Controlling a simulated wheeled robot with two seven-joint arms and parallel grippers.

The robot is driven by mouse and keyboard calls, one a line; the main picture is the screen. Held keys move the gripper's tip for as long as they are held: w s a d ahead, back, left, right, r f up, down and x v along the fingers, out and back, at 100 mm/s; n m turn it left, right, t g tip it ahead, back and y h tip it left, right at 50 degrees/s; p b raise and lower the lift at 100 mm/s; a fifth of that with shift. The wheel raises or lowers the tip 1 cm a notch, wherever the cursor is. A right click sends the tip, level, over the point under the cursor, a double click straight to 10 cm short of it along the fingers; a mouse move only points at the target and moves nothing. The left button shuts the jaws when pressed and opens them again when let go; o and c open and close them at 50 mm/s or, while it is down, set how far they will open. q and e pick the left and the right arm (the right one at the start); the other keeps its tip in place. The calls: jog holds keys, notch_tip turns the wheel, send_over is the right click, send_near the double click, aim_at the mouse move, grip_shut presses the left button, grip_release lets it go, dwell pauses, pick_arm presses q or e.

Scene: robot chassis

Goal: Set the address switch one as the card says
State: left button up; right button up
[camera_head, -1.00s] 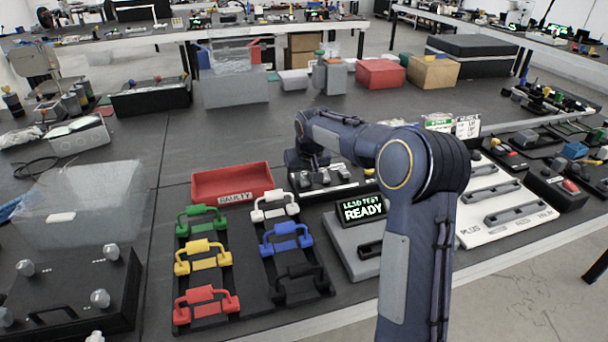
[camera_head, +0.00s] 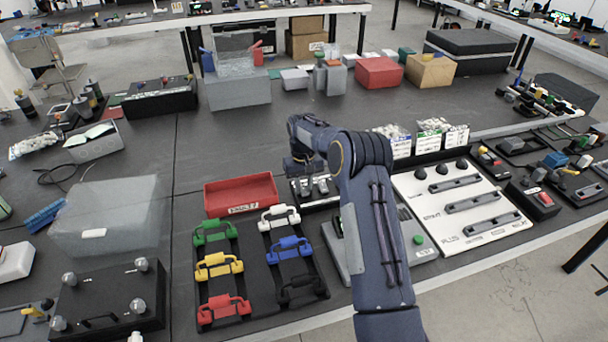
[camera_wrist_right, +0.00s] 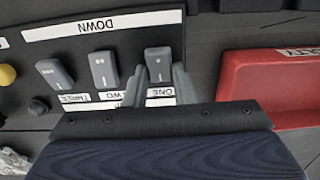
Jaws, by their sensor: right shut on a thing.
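A black switch panel (camera_head: 322,204) with grey rocker-like levers stands beside the red tray. In the right wrist view the panel (camera_wrist_right: 22,90) appears upside down, with a white strip reading DOWN. Switch one (camera_wrist_right: 158,62), labelled ONE, is between the fingers of my right gripper (camera_wrist_right: 160,82), which is shut on it. Switch two (camera_wrist_right: 103,69) and switch three (camera_wrist_right: 54,74) stand to its left in that view. In the head view my right gripper (camera_head: 300,182) is at the panel, partly hidden by its own arm. My left gripper is out of view.
The red tray (camera_head: 240,195) is close to the panel, also in the wrist view (camera_wrist_right: 270,75). A rack of coloured handles (camera_head: 250,283) lies in front. A white slotted board (camera_head: 455,215) is to the right. The dark table behind the panel is mostly clear.

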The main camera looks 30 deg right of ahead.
aim_at(303, 188)
dwell(0.3)
jog(key=o, duration=1)
jog(key=shift+r, duration=0.15)
jog(key=r, duration=0.6)
jog(key=shift+w+r+b, duration=0.1)
jog(key=shift+w+b, duration=0.1)
jog(key=shift+b, duration=0.15)
jog(key=shift+r, duration=0.7)
